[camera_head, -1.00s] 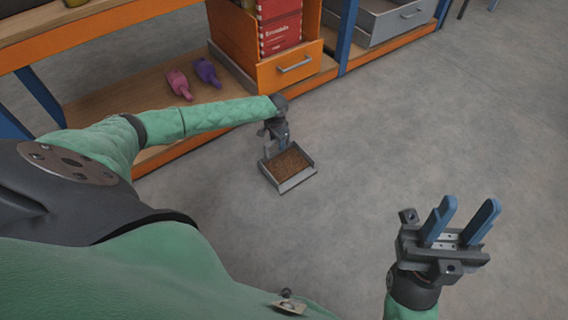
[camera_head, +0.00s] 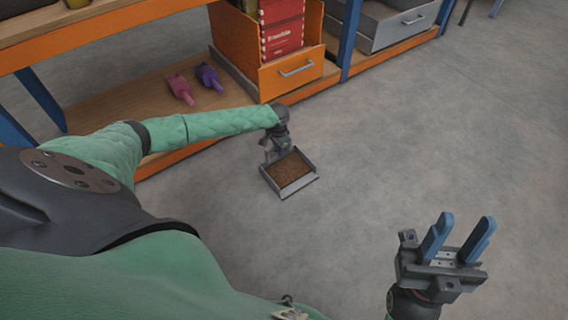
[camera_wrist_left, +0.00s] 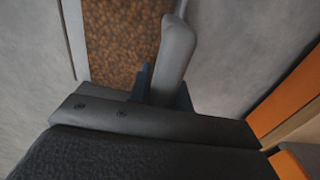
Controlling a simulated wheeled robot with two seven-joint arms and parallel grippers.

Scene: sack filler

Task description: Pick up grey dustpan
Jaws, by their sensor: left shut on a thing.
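The grey dustpan (camera_head: 298,187) is at the middle of the head view, over the concrete floor, with brown granular material (camera_head: 289,169) in its pan. I cannot tell whether it touches the floor. My left gripper (camera_head: 277,150) is shut on its handle at the back of the pan. In the left wrist view the grey handle (camera_wrist_left: 176,50) stands between the blue fingers, and the brown material (camera_wrist_left: 122,40) lies beyond it. My right gripper (camera_head: 458,238) is open and empty over the floor at the lower right.
A wooden shelf (camera_head: 130,125) with an orange edge runs along the left and back. A pink scoop (camera_head: 180,90) and a purple scoop (camera_head: 209,76) lie on it. An orange drawer (camera_head: 292,70) holds red packages (camera_head: 282,28). Floor to the right is clear.

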